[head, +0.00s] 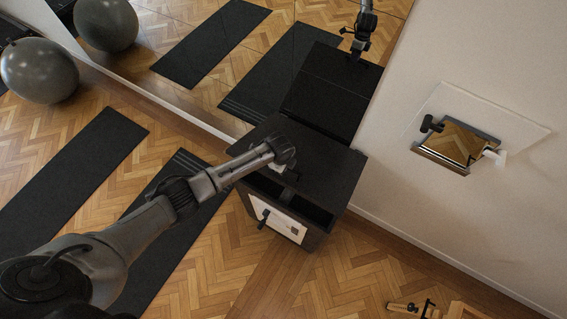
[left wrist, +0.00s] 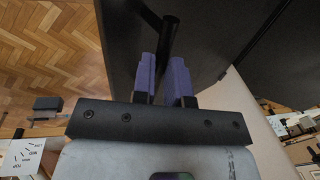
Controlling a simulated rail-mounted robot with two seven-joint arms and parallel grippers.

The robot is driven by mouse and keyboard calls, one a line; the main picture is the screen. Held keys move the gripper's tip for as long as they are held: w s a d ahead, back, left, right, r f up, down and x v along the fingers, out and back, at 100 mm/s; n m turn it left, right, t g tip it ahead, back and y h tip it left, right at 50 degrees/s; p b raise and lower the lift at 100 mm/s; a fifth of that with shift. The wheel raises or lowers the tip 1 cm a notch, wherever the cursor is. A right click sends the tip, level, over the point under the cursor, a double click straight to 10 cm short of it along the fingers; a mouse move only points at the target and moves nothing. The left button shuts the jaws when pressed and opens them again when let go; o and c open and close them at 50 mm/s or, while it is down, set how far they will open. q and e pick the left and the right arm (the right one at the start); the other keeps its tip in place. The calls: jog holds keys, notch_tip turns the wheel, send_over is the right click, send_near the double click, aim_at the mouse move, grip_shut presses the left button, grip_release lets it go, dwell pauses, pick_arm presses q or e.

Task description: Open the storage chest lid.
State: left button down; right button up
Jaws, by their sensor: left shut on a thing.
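The black storage chest (head: 325,238) stands by the wall, with a white front panel (head: 283,222) that carries a dark handle. Its dark lid (head: 318,165) is on top. A dark recess shows between the lid's front edge and the white panel, so the lid looks partly raised; how far, I cannot tell. My left gripper (left wrist: 167,75) is shut on a black bar-like handle (left wrist: 170,36) that stands against a dark panel in the left wrist view. In the head view my left wrist hides the fingertips at the lid. My right gripper is not in view.
A large mirror (head: 225,60) behind the chest reflects the chest, the mats and my arm. Dark mats (head: 75,165) and a grey ball (head: 40,70) lie on the left. Parquet in front is mostly clear.

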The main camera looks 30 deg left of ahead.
pick_arm(q)
jog(key=shift+r, duration=0.1)
jog(key=shift+w+r, duration=0.15)
jog(key=shift+r, duration=0.05)
jog(key=w+r+g+b, duration=0.1)
jog(key=w+r+b, duration=0.9)
jog(key=w, duration=0.7)
jog(key=shift+r+b, duration=0.4)
jog(key=shift+r, duration=1.25)
jog(key=shift+w, duration=0.1)
jog(key=c, duration=1.1)
grip_release()
jog(key=shift+r, duration=0.2)
jog(key=shift+c, duration=0.2)
jog(key=shift+r, duration=0.1)
jog(key=shift+r, duration=0.1)
